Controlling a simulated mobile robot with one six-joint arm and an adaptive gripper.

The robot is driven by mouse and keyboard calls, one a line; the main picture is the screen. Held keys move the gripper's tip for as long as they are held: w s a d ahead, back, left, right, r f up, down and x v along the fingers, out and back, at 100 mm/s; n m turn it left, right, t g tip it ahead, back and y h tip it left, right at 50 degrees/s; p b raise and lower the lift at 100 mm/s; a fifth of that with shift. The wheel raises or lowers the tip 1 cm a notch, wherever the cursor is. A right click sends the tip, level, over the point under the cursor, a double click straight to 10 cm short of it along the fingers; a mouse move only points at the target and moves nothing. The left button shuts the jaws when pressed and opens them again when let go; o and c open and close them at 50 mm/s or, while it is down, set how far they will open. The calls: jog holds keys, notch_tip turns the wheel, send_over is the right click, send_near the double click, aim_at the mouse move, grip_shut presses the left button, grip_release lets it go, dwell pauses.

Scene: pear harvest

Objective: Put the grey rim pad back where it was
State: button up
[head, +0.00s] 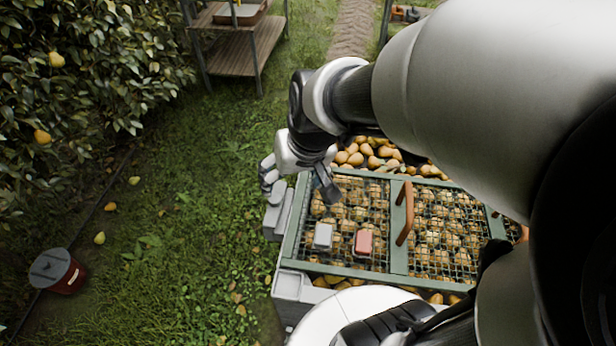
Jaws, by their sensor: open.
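A small light grey pad (323,236) lies on the wire mesh of the green-framed lid (399,228), in its left panel. A pinkish-red pad (363,242) lies just right of it, apart from it. My gripper (327,192) is above the upper left of the mesh, up the picture from the grey pad and not touching it. Its dark fingers are small in this view and are open, with nothing seen between them. Grey blocks (276,218) show along the lid's left side; I cannot tell whether any is a rim pad.
Many pears (368,152) lie under and behind the lid. A brown curved handle (405,213) stands up from the lid's middle bar. My arm hides the right side. A red bucket with a grey lid (58,271) stands on grass at left. A wooden shelf (238,50) is behind.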

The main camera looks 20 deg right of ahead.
jog(key=s+r+n, duration=0.1)
jog(key=s+r, duration=0.6)
jog(key=s, duration=0.6)
jog(key=shift+a+n+t+h, duration=0.25)
jog(key=shift+n+t+h, duration=0.05)
jog(key=shift+n+h, duration=0.1)
jog(key=shift+c, duration=0.5)
